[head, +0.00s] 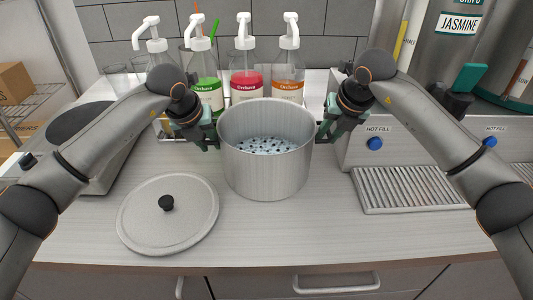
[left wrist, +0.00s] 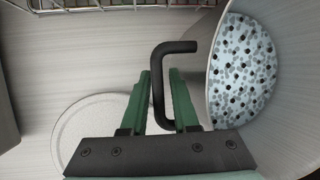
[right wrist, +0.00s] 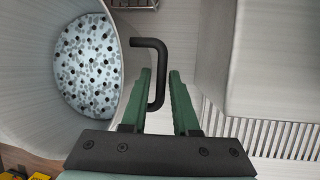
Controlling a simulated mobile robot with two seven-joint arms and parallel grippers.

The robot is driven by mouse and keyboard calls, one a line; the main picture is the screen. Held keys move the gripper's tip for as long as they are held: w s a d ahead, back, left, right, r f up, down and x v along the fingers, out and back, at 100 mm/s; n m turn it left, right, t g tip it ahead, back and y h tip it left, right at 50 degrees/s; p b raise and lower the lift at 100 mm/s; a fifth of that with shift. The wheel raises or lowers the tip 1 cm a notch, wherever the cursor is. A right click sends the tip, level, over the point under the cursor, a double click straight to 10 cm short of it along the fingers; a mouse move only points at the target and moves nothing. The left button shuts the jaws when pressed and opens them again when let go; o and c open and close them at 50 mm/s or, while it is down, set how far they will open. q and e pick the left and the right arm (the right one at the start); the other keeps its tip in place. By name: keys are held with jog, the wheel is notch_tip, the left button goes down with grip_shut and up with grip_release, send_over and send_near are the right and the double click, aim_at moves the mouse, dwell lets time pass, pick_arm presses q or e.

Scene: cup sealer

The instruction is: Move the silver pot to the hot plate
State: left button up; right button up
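The silver pot (head: 268,178) stands upright on the counter in the middle of the head view, holding dark specks in pale liquid. Its black side handles show in the left wrist view (left wrist: 158,80) and the right wrist view (right wrist: 160,75). My left gripper (head: 210,136) is at the left handle, its green fingers (left wrist: 160,85) open on either side of the bar. My right gripper (head: 325,130) is at the right handle, its fingers (right wrist: 161,85) also open around the bar. The hot plate (head: 85,121), with a dark round top, is at the left, partly behind my left arm.
The pot's lid (head: 190,213) lies on the counter at the front left. Several pump bottles (head: 246,85) stand behind the pot. A steel dispenser (head: 365,160) and drip tray (head: 415,188) are at the right. Bare counter (head: 300,230) lies in front of the pot.

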pick_arm(q)
grip_shut()
pick_arm(e)
grip_shut()
dwell(1.0)
pick_arm(q)
jog(key=shift+w+r, duration=0.15)
jog(key=shift+r, duration=0.1)
pick_arm(e)
jog(key=shift+w+r, duration=0.15)
jog(key=shift+r, duration=0.1)
